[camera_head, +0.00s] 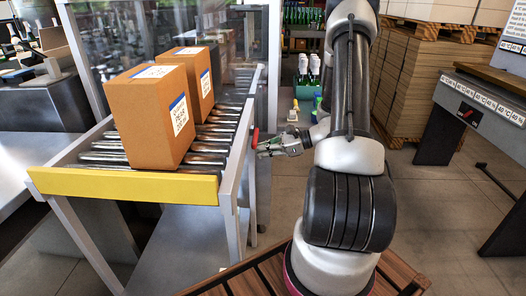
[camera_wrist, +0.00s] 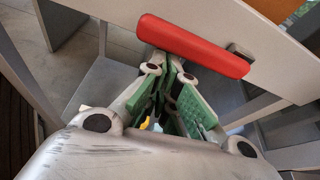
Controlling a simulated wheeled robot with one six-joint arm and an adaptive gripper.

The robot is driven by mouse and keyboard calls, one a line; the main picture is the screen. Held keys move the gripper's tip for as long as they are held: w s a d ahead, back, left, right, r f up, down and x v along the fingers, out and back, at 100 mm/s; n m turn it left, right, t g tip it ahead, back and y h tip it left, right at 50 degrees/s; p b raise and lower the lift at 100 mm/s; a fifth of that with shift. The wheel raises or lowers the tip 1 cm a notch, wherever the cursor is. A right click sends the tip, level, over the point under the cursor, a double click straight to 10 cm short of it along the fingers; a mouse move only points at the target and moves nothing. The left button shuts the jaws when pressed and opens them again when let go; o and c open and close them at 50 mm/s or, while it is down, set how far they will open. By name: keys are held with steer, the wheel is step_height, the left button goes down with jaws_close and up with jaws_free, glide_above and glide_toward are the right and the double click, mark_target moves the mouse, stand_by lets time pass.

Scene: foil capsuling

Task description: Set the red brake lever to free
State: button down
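The red brake lever (camera_head: 255,138) is on the aisle side of the conveyor frame. In the wrist view the lever (camera_wrist: 190,46) is a long red bar slanting from upper left to lower right, in front of a grey frame rail. My gripper (camera_head: 268,148) is beside the lever, reaching in from the right. In the wrist view the fingertips of my gripper (camera_wrist: 172,68) are close together at the lever's lower edge, with green pads facing each other. The lever is not between the pads. Whether the tips touch it cannot be told.
Two cardboard boxes, the nearer box (camera_head: 152,115) and the farther box (camera_head: 190,82), stand on the roller conveyor (camera_head: 105,156). A yellow bar (camera_head: 125,187) closes its near end. Stacked cardboard (camera_head: 410,85) and a grey bench (camera_head: 480,95) stand to the right. Open floor (camera_head: 425,200) lies between.

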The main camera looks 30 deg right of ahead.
steer(key=s+d, duration=0.5)
steer(key=d, duration=0.2)
steer(key=shift+s+d+f, duration=0.15)
steer(key=shift+d+f, duration=0.2)
steer(key=shift+d, duration=0.05)
steer(key=shift+f, duration=0.1)
